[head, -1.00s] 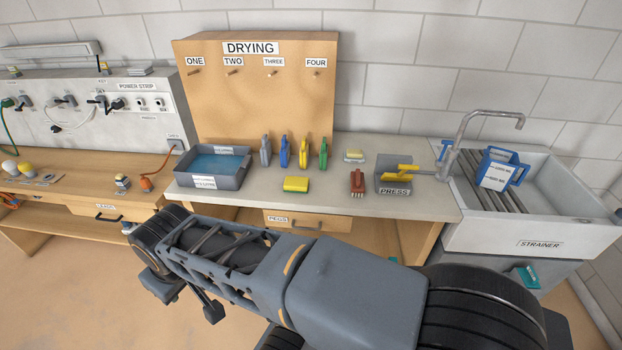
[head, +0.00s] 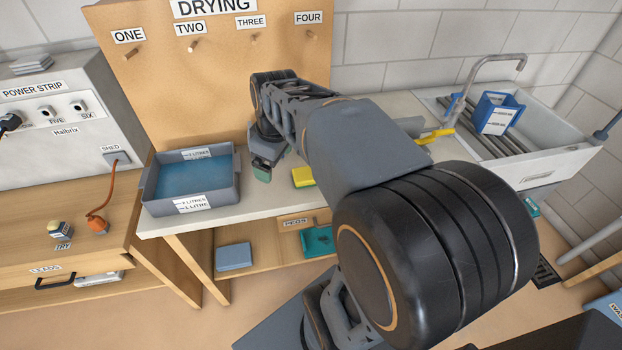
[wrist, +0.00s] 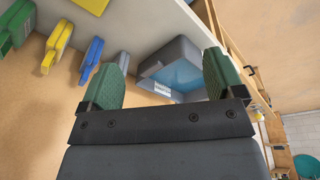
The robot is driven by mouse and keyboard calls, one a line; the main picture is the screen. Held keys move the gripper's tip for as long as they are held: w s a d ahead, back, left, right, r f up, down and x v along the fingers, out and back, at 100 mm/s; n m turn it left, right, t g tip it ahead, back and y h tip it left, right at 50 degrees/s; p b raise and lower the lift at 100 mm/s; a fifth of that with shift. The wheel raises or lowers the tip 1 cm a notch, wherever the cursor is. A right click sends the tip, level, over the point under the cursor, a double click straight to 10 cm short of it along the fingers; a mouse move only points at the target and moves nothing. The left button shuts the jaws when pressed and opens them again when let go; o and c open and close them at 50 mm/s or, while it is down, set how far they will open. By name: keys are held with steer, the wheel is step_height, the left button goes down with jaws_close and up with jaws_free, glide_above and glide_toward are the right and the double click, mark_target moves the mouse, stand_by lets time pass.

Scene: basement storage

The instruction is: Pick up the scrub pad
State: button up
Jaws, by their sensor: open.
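The yellow block (head: 302,176), which looks like the scrub pad, lies on the pale bench top, right of my gripper and partly hidden by my arm. It also shows cut off at the top edge of the wrist view (wrist: 92,4), with a green lower layer. My gripper (head: 262,168) is over the bench between the basin and the yellow block, pointing down. In the wrist view its green-padded fingers stand wide apart (wrist: 163,78) with nothing between them.
A grey basin of blue water (head: 190,180) stands left of my gripper. Green (wrist: 16,25), yellow (wrist: 57,45), blue (wrist: 92,60) and grey (wrist: 122,64) upright items stand nearby. A board with pegs (head: 215,70) rises behind. A sink (head: 545,150) is at the right.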

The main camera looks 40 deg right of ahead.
steer(key=shift+o, duration=0.9)
steer(key=w+d+f+n+b, duration=0.1)
steer(key=w+d+f+n, duration=0.1)
steer(key=d, duration=0.5)
steer(key=w+d+f+n+g+y+b, duration=0.1)
steer(key=d+n, duration=0.3)
steer(key=d, duration=0.4)
steer(key=shift+w+f+n+b, duration=0.4)
steer(key=shift+w+f+b, duration=0.25)
steer(key=shift+f+b, duration=0.1)
glide_above(308, 173)
steer(key=d, duration=0.1)
steer(key=f, duration=0.7)
steer(key=shift+s+f+b, duration=0.15)
steer(key=shift+s+b, duration=0.05)
steer(key=shift+b, duration=0.1)
steer(key=shift+w+a+f, duration=0.1)
steer(key=shift+a+f, duration=0.05)
steer(key=shift+f, duration=0.85)
steer(key=shift+w+a+f, duration=0.1)
steer(key=shift+a+f, duration=0.1)
steer(key=shift+f, duration=0.8)
steer(key=shift+w+a+f, duration=0.1)
steer(key=shift+a+f, duration=0.05)
steer(key=shift+f, duration=0.85)
steer(key=c, duration=1)
steer(key=shift+r, duration=0.1)
